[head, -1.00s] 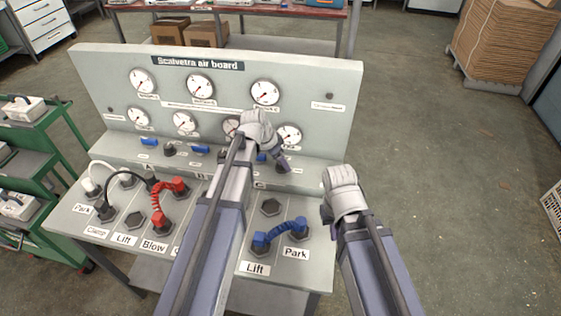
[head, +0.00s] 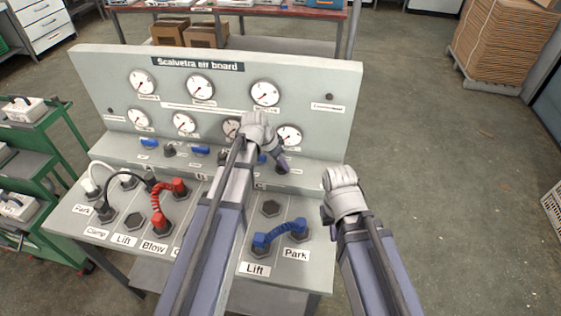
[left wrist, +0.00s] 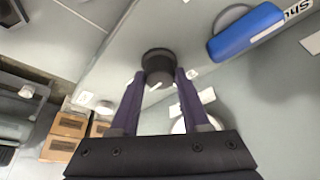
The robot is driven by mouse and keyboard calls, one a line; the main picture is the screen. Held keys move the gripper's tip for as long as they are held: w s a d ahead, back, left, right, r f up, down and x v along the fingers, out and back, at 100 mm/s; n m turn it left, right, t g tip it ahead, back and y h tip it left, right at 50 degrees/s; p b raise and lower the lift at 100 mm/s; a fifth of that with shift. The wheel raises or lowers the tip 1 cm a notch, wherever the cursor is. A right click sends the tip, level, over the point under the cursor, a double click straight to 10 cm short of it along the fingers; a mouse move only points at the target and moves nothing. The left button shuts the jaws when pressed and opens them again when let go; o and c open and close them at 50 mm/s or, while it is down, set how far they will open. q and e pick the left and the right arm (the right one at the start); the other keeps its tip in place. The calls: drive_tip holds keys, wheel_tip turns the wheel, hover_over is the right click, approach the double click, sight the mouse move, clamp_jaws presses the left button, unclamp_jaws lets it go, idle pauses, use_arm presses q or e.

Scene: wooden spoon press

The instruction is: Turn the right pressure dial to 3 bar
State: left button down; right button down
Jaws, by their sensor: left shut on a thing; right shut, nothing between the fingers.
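The right pressure dial is a black round knob (left wrist: 158,66) in the left wrist view, set on the grey panel. My left gripper (left wrist: 160,80) has its two purple fingers on either side of it and is shut on it. In the head view my left gripper (head: 282,168) reaches down to the right part of the ledge, and the dial is mostly hidden there. Above it is a gauge (head: 289,135); its reading is too small to tell. My right gripper (head: 327,214) is shut and empty beside the board's right edge, its fingers mostly hidden.
A blue handle (left wrist: 247,32) lies close to the dial. Another dark knob (head: 169,150) sits between blue handles on the left. Red (head: 162,205) and blue (head: 280,233) hoses stand on the lower panel. A green cart (head: 50,215) is at left.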

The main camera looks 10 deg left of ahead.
use_arm(q)
drive_tip(key=n+y, duration=0.1)
drive_tip(key=n, duration=0.3)
drive_tip(key=shift+s+d+t, duration=0.1)
drive_tip(key=shift+d+t, duration=0.05)
drive_tip(key=shift+t, duration=0.15)
drive_tip(key=n+y, duration=0.1)
drive_tip(key=n, duration=0.1)
drive_tip(key=n+y, duration=0.1)
drive_tip(key=n, duration=0.1)
drive_tip(key=shift+d+n+t, duration=0.15)
drive_tip(key=shift+n+t, duration=0.15)
drive_tip(key=n+y, duration=0.1)
drive_tip(key=n, duration=0.3)
drive_tip(key=shift+d+y, duration=0.1)
drive_tip(key=shift+y, duration=0.3)
drive_tip(key=shift+n+g+y, duration=0.35)
drive_tip(key=shift+n, duration=0.85)
drive_tip(key=shift+n+g+y, duration=0.35)
drive_tip(key=shift+n, duration=0.85)
drive_tip(key=shift+c, duration=1.9)
unclamp_jaws()
use_arm(e)
drive_tip(key=shift+r, duration=0.1)
